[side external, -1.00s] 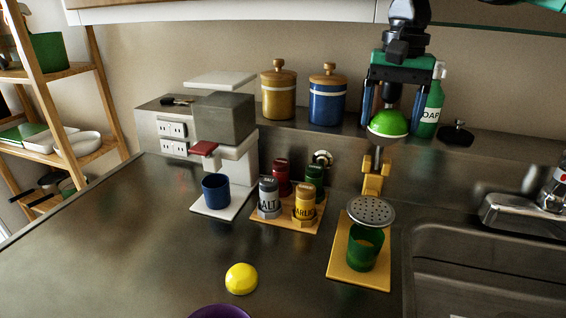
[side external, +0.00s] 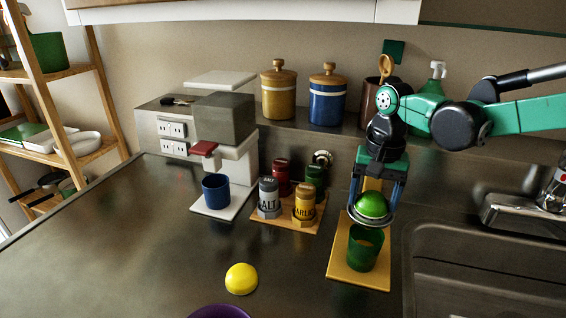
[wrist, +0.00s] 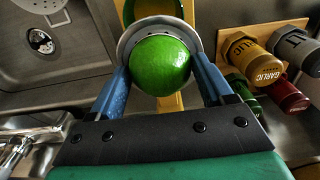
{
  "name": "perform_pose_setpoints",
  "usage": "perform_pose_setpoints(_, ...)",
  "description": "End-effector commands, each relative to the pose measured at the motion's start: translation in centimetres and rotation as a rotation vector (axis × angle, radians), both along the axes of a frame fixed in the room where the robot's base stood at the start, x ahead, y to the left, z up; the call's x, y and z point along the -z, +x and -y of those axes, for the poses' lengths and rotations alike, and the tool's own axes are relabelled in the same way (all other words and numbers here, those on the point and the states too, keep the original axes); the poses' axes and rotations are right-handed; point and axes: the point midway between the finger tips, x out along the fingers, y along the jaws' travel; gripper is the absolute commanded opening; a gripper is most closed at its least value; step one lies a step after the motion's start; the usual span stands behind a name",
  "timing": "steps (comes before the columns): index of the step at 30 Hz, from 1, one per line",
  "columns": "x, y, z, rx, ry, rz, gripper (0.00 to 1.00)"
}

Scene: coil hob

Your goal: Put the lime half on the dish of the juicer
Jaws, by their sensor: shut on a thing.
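The lime half (side external: 372,205) is a bright green dome, rounded side up. It also shows in the wrist view (wrist: 160,65). My gripper (wrist: 162,72) is shut on it, with one blue finger on each side. The lime half is at the juicer's round grey metal dish (wrist: 127,42), inside its rim as seen from above. Whether its cut face touches the dish is hidden. The juicer has a yellow base (side external: 343,262), and a green cup (side external: 364,252) stands under the dish.
Spice jars (side external: 304,203) stand on a wooden board left of the juicer. The sink (side external: 480,270) is to the right. A yellow dome (side external: 241,279) and a purple object (side external: 218,312) are at the front. The counter at front left is clear.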

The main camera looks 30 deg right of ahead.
Motion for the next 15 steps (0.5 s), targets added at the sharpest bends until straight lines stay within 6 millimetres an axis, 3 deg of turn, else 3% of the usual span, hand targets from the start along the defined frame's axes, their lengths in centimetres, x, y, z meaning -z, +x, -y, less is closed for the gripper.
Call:
perform_pose_setpoints(8, 0.19, 0.02, 0.0, 0.0, 0.0, 0.0, 0.22)
perform_pose_setpoints(9, 0.27, 0.02, 0.0, 0.0, 0.0, 0.0, 0.76)
perform_pose_setpoints(12, 0.24, 0.01, -0.01, 0.0, 0.0, 0.0, 1.0)
perform_pose_setpoints(15, 0.23, 0.02, 0.0, 0.0, 0.0, 0.0, 1.0)
